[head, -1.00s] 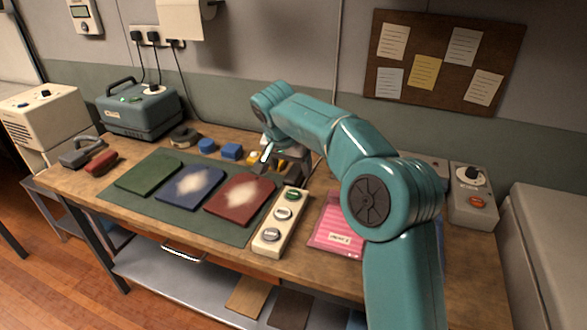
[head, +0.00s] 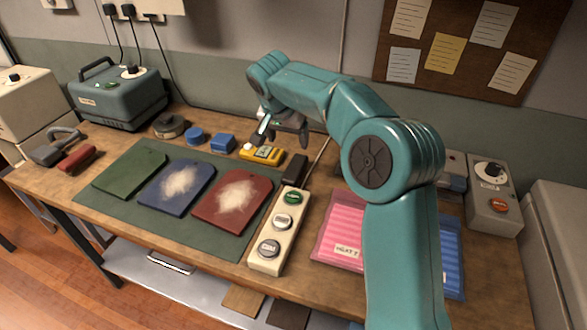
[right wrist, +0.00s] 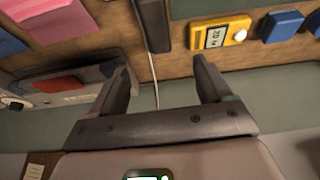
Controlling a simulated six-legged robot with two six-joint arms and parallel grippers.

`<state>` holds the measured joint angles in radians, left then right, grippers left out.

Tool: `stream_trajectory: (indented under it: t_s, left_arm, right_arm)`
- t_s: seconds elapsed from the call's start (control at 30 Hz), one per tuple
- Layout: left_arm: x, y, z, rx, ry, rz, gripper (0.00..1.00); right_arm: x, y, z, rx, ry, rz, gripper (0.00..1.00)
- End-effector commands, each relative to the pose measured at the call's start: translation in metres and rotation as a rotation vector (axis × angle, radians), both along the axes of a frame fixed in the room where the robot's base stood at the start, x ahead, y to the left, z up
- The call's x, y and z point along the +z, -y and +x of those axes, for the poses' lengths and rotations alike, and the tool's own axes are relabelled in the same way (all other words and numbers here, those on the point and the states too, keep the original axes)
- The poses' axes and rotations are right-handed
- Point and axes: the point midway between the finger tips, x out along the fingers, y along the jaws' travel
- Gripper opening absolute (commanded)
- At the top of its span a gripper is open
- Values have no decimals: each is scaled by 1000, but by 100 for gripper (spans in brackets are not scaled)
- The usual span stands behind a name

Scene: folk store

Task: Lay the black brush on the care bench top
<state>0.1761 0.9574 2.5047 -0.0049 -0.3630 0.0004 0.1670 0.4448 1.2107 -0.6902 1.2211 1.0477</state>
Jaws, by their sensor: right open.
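A slim black block (head: 294,169), which looks like the black brush, lies on the wooden bench top (head: 323,177), just behind the three-button strip. A dark part of it shows at the top of the right wrist view (right wrist: 152,24). My right gripper (head: 283,135) is open and empty above the back of the bench, a little behind and above the black block. In the right wrist view the two fingers (right wrist: 160,72) stand apart with nothing held between them. My left gripper is not in view.
A yellow meter (head: 262,154) and blue blocks (head: 222,143) lie close by on the left. Green, blue and red panels (head: 232,200) lie on a green mat (head: 122,213). Pink packets (head: 341,228) lie right of the button strip (head: 277,232). A thin cable runs behind the black block.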

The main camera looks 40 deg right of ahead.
Motion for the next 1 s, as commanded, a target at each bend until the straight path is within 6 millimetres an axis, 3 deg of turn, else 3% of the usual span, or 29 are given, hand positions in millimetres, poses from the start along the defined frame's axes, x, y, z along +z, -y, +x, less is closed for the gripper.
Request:
stream_trajectory:
  t_s: [0.3,0.57,0.83,1.0]
  left_arm:
    - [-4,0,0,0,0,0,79]
    - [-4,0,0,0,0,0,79]
    - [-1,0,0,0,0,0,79]
    - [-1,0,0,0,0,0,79]
  right_arm:
    - [-69,21,9,0,-5,2,79]
    - [-92,29,15,0,-3,1,79]
    - [-132,41,21,-1,-3,2,79]
    - [-140,44,23,0,0,1,79]
